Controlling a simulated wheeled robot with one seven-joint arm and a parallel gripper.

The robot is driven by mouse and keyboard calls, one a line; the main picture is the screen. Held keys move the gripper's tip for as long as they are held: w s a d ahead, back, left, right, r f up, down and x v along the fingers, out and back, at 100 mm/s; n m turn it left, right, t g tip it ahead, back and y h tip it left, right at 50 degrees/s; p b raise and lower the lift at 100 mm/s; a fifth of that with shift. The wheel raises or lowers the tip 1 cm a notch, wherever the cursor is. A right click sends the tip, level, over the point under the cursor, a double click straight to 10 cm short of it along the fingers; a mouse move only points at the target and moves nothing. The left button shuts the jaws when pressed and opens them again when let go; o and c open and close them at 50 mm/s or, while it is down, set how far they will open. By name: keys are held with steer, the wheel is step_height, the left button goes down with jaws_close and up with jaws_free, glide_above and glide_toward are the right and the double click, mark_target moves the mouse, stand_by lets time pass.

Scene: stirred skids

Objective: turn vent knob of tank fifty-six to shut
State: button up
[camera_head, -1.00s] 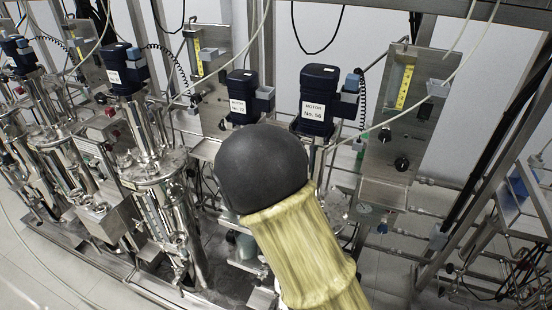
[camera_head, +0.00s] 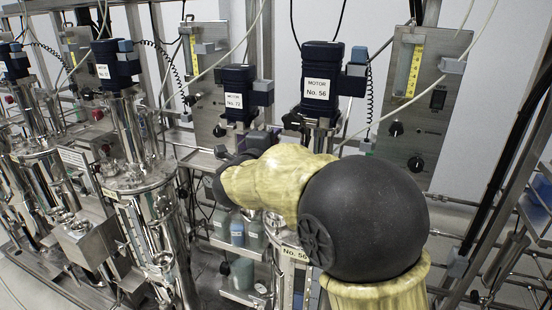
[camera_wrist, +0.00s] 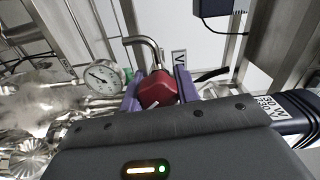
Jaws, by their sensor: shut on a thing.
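In the wrist view my gripper (camera_wrist: 158,82) has its two purple fingers on either side of a red knob (camera_wrist: 157,90), shut on it. A bent metal pipe rises just behind the knob. A white plate with a partly hidden letter, which looks like V (camera_wrist: 179,60), stands behind the right finger. In the head view the motor marked No. 56 (camera_head: 318,90) stands above the tank, and a No. 56 label (camera_head: 293,253) shows lower down beside my arm. My arm hides most of this tank and the knob in the head view. The knob's marking for shut cannot be read.
A round pressure gauge (camera_wrist: 103,76) is close to the left of the gripper in the wrist view. Motor No. 72 (camera_head: 237,94) stands left of No. 56. A panel with black knobs (camera_head: 418,110) is at the right. Pipes and frame bars crowd the space.

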steer(key=m+b, duration=0.1)
steer(key=b, duration=0.1)
steer(key=f+m+b, duration=0.1)
steer(key=m+b, duration=0.2)
steer(key=b, duration=0.1)
steer(key=shift+f, duration=0.3)
steer(key=m+b, duration=0.2)
steer(key=b, duration=0.1)
steer(key=shift+r+m, duration=0.1)
steer(key=shift+m, duration=0.3)
steer(key=shift+a+r+m+b, duration=0.1)
steer(key=shift+r+m+b, duration=0.05)
steer(key=shift+m+b, duration=0.8)
steer(key=shift+r, duration=0.15)
steer(key=o, duration=1)
steer(key=shift+r, duration=0.15)
steer(key=shift+s, duration=0.1)
